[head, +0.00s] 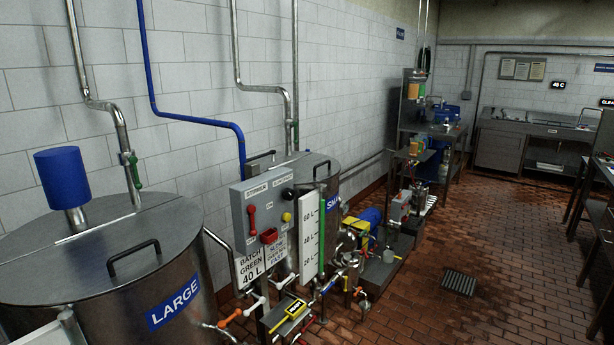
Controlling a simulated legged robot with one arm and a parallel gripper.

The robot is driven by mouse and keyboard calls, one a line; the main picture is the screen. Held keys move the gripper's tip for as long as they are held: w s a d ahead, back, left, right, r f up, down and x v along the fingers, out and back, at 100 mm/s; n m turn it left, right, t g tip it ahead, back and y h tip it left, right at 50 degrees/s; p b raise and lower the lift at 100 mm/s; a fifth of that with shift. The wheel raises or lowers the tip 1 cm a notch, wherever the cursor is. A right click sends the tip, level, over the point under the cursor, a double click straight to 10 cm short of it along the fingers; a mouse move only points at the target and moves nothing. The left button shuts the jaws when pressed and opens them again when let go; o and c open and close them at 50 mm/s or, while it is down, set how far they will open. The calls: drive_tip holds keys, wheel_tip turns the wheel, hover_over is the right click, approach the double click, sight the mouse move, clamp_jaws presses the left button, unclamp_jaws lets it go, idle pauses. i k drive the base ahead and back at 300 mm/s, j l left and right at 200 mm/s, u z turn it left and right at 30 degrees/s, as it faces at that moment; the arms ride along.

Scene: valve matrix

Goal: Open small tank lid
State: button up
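The small tank (333,184) is a steel cylinder against the tiled wall, behind the grey control box. A blue label (333,202), only partly visible and starting "SM", is on its side. Its round steel lid (303,163) appears to lie flat on top, with a dark loop handle (322,168) at the right side. The control box and level gauge hide much of the tank's front. My gripper is not visible.
The large tank (110,290), with a handled lid and blue motor (61,176), stands at the near left. The control box (262,225), level gauge (312,235), pipes and coloured valves crowd the small tank's front. The brick floor (450,240) is open to the right, with a drain grate (459,282).

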sight(315, 167)
drive_tip(key=i+l+u, duration=0.1)
drive_tip(key=i+l, duration=0.4)
drive_tip(key=i, duration=0.2)
drive_tip(key=i+l, duration=0.1)
drive_tip(key=i, duration=0.55)
drive_tip(key=i+l, duration=0.1)
drive_tip(key=i, duration=0.5)
